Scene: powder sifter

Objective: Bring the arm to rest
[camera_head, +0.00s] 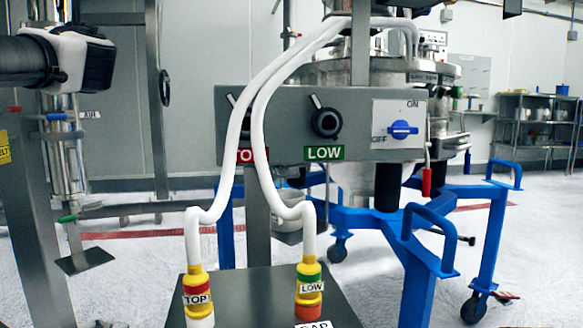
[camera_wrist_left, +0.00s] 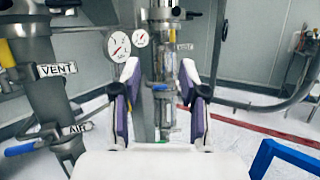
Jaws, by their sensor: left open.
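My left arm comes in at the upper left of the head view. The left gripper (camera_head: 85,55) is there, in front of a vertical metal pipe, and its fingers are hard to make out. In the left wrist view the left gripper (camera_wrist_left: 158,105) is open, with two white and purple fingers apart. Nothing is between the fingertips. A metal and glass tube (camera_wrist_left: 160,50) stands behind the gap, apart from the fingers. My right gripper is in neither view.
A grey panel (camera_head: 270,105) carries black knobs and a blue ON/OFF switch (camera_head: 402,130). Two white hoses run down to the TOP fitting (camera_head: 197,290) and LOW fitting (camera_head: 309,285). A blue wheeled frame (camera_head: 420,260) stands right. VENT and AIR valves are left in the wrist view.

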